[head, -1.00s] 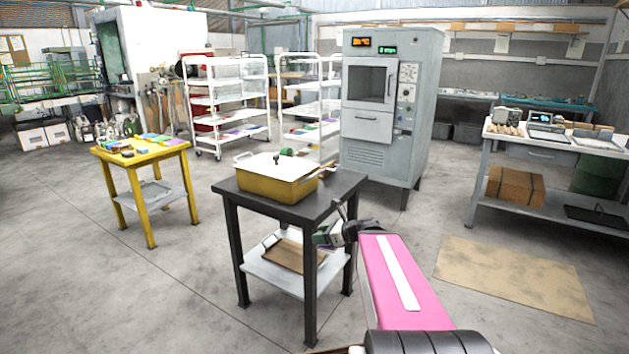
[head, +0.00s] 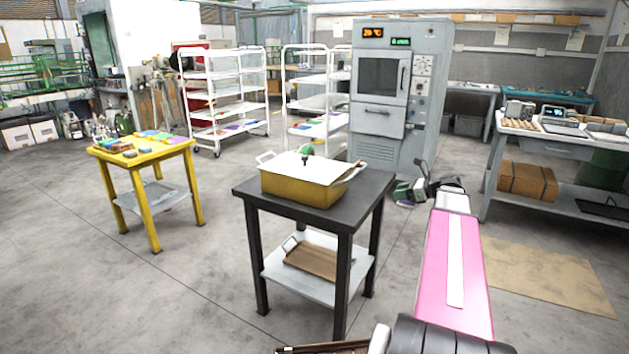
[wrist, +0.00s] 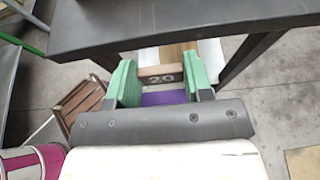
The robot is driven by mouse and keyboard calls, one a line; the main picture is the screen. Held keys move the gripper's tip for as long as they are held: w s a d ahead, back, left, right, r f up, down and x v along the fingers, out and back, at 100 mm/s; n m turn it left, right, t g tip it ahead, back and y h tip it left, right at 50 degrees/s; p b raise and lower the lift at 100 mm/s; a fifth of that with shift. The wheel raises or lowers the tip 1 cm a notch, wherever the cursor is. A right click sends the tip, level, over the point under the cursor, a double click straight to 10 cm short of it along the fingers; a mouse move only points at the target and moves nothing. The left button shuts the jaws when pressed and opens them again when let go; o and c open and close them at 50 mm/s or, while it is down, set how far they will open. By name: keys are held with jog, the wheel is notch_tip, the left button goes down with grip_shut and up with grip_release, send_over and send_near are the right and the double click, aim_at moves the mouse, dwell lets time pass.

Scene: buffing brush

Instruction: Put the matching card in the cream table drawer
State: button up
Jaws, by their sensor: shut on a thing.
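My gripper (head: 411,191) is out ahead to the right of the black table in the head view. In the wrist view its green-padded fingers (wrist: 160,85) are shut on a small brown piece marked "20" (wrist: 160,77), with a purple face (wrist: 163,98) below it. I cannot tell whether this is a card. A pale bench (head: 545,135) at the right has a grey drawer front (head: 540,153) under its top, which looks shut. I cannot tell if this is the cream table. Small coloured flat pieces (head: 150,136) lie on the yellow table.
The black table (head: 330,205) carries a mustard tub (head: 300,190) with a white top and a green-topped item. The yellow table (head: 140,150) is at left. White racks (head: 225,90) and a grey cabinet machine (head: 395,95) stand behind. The floor at left is clear; a tan mat lies at right.

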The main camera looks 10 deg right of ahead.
send_near(348, 186)
jog(key=shift+w+a+f, duration=0.1)
jog(key=shift+w+a, duration=0.15)
jog(key=shift+a, duration=0.25)
jog(key=shift+w+a+f, duration=0.1)
jog(key=shift+w+a, duration=0.15)
jog(key=shift+a, duration=0.25)
jog(key=w+a, duration=0.2)
jog(key=a, duration=0.1)
jog(key=shift+w, duration=0.1)
jog(key=shift+f, duration=0.75)
jog(key=shift+f, duration=0.1)
jog(key=o, duration=0.9)
